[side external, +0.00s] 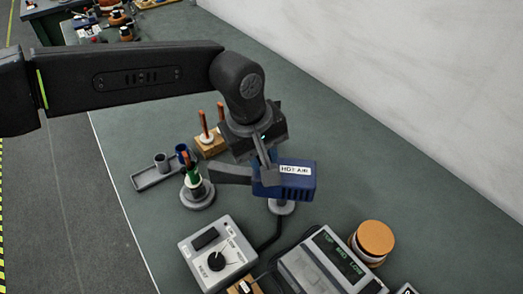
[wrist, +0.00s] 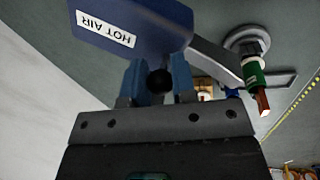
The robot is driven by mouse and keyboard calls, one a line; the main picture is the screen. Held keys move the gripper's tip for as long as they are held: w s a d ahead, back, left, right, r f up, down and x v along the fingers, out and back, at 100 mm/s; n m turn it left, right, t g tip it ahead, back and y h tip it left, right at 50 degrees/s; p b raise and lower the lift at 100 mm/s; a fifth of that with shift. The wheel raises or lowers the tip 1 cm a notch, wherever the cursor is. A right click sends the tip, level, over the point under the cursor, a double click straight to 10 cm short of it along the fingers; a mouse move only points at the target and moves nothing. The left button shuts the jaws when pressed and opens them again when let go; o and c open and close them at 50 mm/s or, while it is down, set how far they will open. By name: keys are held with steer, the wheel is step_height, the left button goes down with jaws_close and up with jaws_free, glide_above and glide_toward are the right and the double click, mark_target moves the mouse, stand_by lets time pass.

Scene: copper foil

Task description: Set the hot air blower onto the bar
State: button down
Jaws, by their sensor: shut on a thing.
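The hot air blower (side external: 297,182) is a blue box with a white HOT AIR label and a grey nozzle pointing left. My gripper (side external: 264,165) is shut on it and holds it above the bench. In the wrist view the blower (wrist: 165,22) fills the top, with the gripper's fingers (wrist: 157,80) around a part below its body and a dark round knob between them. A small round grey base (side external: 281,208) shows just beneath the blower. Any bar above this base is hidden by the blower, so I cannot tell whether they touch.
A green and copper piece (side external: 192,174) stands on a round base (side external: 197,195) near the nozzle tip. A grey tray (side external: 150,180) and wooden block with copper rods (side external: 210,146) lie behind. A dial box (side external: 217,252), display unit (side external: 330,262) and copper roll (side external: 374,239) are in front.

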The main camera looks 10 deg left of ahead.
steer(key=c, duration=0.9)
jaws_free()
steer(key=shift+c, duration=0.2)
step_height(320, 180, up, 14)
steer(key=s+a, duration=0.1)
steer(key=a, duration=0.1)
steer(key=shift+s+f, duration=0.15)
steer(key=shift+s, duration=0.15)
steer(key=shift+a, duration=0.1)
